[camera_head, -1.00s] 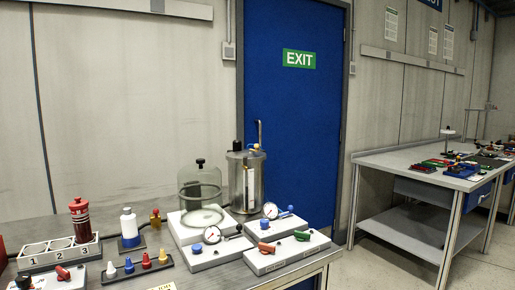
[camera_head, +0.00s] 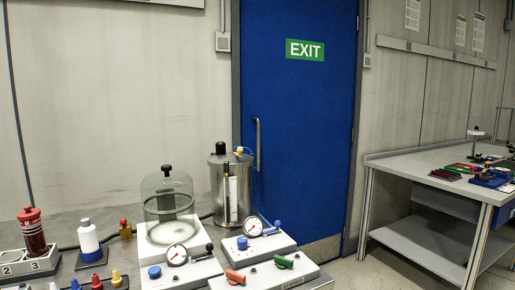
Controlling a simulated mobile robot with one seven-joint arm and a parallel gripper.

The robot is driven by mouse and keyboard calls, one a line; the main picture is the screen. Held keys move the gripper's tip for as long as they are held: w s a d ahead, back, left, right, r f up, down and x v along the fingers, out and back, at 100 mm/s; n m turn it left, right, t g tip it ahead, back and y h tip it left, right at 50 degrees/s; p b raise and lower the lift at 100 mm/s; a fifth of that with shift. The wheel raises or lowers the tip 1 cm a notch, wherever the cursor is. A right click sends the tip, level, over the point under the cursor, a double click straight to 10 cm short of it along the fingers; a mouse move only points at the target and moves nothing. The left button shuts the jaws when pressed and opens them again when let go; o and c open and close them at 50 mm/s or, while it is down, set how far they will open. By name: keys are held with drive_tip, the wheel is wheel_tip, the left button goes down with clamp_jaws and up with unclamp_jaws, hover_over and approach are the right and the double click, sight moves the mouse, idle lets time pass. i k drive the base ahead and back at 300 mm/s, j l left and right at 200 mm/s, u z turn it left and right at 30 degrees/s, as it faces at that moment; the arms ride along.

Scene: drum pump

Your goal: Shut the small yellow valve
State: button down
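A small yellow-orange knob (camera_head: 239,151) sits on top of a steel drum (camera_head: 217,190) at the back of the bench, in front of the blue door. It looks like the small yellow valve, but it is too small to tell whether it is open or shut. A pale upright strip (camera_head: 233,198) shows on the drum's front, and a thin blue tube runs down its right side. My gripper is not in view.
A glass bell jar (camera_head: 167,200) stands left of the drum. Gauge panels (camera_head: 259,243) and a panel with red and green handles (camera_head: 262,277) stand in front. Bottles and coloured cones (camera_head: 116,277) are at left. Floor is open between this bench and the right table (camera_head: 425,165).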

sight(240, 150)
drive_tip(key=i+l, duration=0.35)
drive_tip(key=l, duration=0.15)
drive_tip(key=i+l, duration=0.7)
drive_tip(key=l, duration=0.25)
drive_tip(key=i+l, duration=0.7)
drive_tip(key=l, duration=0.25)
drive_tip(key=j, duration=0.35)
drive_tip(key=i+j, duration=0.15)
drive_tip(key=j, duration=0.25)
